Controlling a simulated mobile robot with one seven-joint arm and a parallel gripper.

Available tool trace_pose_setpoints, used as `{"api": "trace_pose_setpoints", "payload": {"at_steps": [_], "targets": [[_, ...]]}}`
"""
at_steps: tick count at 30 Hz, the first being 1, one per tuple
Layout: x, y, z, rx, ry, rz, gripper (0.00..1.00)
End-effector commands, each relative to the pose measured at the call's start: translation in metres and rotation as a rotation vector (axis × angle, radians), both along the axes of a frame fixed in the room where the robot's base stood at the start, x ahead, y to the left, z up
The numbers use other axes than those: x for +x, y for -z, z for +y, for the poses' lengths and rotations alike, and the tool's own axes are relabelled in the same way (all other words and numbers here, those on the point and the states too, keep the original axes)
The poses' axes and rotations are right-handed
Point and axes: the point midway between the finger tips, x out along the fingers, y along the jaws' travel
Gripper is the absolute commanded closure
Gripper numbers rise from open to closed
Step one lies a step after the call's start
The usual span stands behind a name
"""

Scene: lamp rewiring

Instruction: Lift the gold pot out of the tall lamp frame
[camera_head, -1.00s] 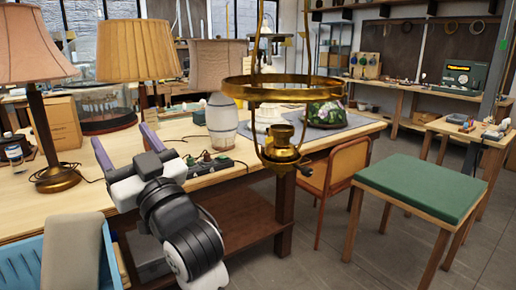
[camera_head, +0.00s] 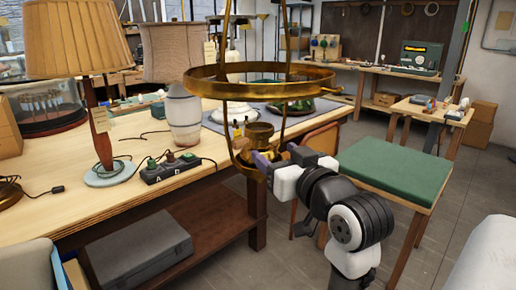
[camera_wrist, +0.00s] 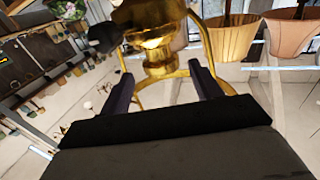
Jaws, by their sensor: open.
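The tall lamp frame (camera_head: 215,86) is brass, with a wide ring and thin upright arms, and hangs in the middle of the head view. The gold pot (camera_head: 259,133) is a small cup low inside the frame, below the ring. My gripper (camera_head: 280,158) is open at the frame's lower right, just below the pot in the picture. In the wrist view, my gripper (camera_wrist: 163,86) has its two dark fingers apart, with gold metal (camera_wrist: 158,55) beyond and between them. Whether a finger touches the metal is unclear. My gripper hides part of the frame's bottom.
A green-topped stool (camera_head: 395,168) stands behind my arm on the right. Open floor shows at right.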

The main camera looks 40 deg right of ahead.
Motion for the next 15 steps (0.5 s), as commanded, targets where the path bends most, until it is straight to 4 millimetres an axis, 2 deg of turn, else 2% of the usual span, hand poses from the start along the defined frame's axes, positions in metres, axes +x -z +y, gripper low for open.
{"api": "trace_pose_setpoints", "payload": {"at_steps": [3, 11, 15], "targets": [[0.020, -0.001, -0.005, 0.003, -0.002, 0.001, 0.37], [0.040, 0.000, -0.010, 0.001, 0.000, 0.000, 0.37], [0.060, 0.001, -0.017, 0.004, -0.001, 0.002, 0.37]]}}
